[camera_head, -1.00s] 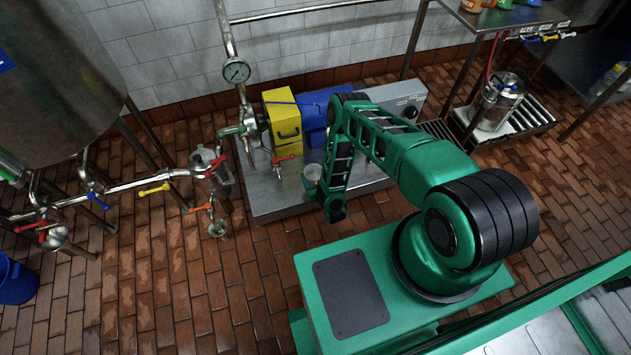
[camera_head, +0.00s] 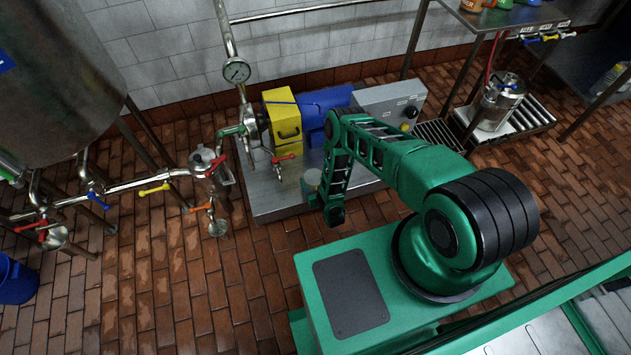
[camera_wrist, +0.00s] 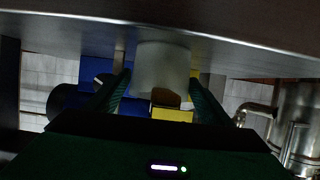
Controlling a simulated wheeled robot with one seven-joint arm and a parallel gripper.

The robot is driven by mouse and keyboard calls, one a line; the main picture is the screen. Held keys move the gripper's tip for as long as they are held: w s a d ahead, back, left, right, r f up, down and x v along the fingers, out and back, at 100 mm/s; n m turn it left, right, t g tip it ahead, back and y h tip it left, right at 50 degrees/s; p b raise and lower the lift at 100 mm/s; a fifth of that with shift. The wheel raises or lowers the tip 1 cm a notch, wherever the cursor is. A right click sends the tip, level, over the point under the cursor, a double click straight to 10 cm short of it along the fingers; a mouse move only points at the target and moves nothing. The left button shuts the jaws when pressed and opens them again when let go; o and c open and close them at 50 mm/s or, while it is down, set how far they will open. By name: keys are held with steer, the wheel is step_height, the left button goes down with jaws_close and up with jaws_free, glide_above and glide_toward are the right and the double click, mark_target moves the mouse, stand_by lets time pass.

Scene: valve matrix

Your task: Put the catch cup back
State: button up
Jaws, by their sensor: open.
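A pale, frosted catch cup (camera_head: 313,178) stands at the front edge of the steel skid (camera_head: 272,207) in the head view. My gripper (camera_head: 316,194) is low beside it, partly hidden by my arm. In the wrist view the cup (camera_wrist: 162,65) is between my two dark green fingers, against the steel surface (camera_wrist: 70,30) at the top of that picture. The fingers (camera_wrist: 160,84) are open, one on each side of the cup. Whether either finger touches it, I cannot tell.
A yellow box (camera_head: 283,115) and a blue housing (camera_head: 320,106) stand behind the cup. A red-handled tap (camera_head: 284,160) is just left of it. Pipes with coloured valves and a large tank (camera_head: 60,80) fill the left. The brick floor in front is open.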

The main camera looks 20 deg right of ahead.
steer(key=shift+r, duration=0.1)
steer(key=v, duration=1.2)
steer(key=shift+s, duration=0.1)
